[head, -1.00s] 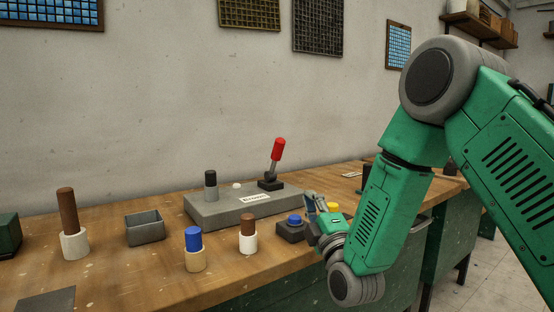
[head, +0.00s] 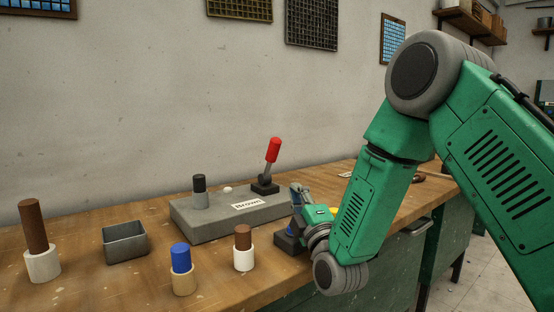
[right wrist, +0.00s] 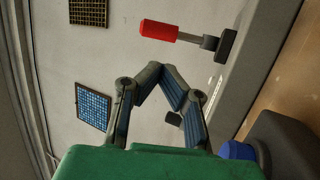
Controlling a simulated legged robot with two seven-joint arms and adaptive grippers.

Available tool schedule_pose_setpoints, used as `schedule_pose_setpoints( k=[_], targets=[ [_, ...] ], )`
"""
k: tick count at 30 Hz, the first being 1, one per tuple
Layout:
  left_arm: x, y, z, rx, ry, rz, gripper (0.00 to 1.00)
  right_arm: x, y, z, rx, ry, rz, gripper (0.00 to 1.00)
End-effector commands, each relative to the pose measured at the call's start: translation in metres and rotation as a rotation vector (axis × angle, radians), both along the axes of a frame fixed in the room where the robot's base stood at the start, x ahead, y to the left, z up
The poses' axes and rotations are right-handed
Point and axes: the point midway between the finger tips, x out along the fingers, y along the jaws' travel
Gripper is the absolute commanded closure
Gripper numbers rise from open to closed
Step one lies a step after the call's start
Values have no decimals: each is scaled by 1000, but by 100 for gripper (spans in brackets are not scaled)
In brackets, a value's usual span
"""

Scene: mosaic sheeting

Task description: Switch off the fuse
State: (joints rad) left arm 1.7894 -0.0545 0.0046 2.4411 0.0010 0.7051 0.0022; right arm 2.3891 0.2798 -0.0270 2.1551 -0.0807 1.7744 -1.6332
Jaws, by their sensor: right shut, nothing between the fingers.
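A lever with a red handle (head: 273,150) stands upright, leaning slightly right, on a dark mount at the back right of a grey base box (head: 195,228). In the right wrist view the red handle (right wrist: 158,31) lies sideways beyond the fingertips, with a clear gap. My right gripper (head: 296,190) is at the front right of the base box, below the lever handle. Its fingers (right wrist: 161,71) are shut with nothing between them. My left gripper is out of view. A label reading "Brown" (head: 247,205) lies on the base box.
A black-topped peg (head: 199,191) stands on the box. Brown (head: 243,237) and blue (head: 181,257) pegs in holders, a taller brown peg (head: 33,226) and a grey tray (head: 125,242) stand in front or left. A dark block (head: 288,243), beside the gripper, has a blue button (right wrist: 237,150).

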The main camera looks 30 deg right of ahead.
Motion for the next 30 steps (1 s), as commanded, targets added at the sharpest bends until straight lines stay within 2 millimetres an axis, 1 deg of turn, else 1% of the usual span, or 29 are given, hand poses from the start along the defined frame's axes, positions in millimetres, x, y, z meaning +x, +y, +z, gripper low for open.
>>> schedule_pose_setpoints(
  k=[5, 12, 18, 21, 24, 30],
  targets=[
    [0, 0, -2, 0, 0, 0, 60, 27, -6, 13, 1, -6, 0, 100],
    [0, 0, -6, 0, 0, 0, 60, 73, -17, 34, 1, -6, -2, 100],
    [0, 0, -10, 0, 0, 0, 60, 102, -22, 48, 1, -5, -1, 100],
    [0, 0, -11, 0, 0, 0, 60, 111, -24, 51, 0, -3, 0, 100],
    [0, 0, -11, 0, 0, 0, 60, 116, -24, 54, 1, -2, 0, 100],
    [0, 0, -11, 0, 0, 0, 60, 118, -24, 55, -1, -2, 1, 100]
  ],
)
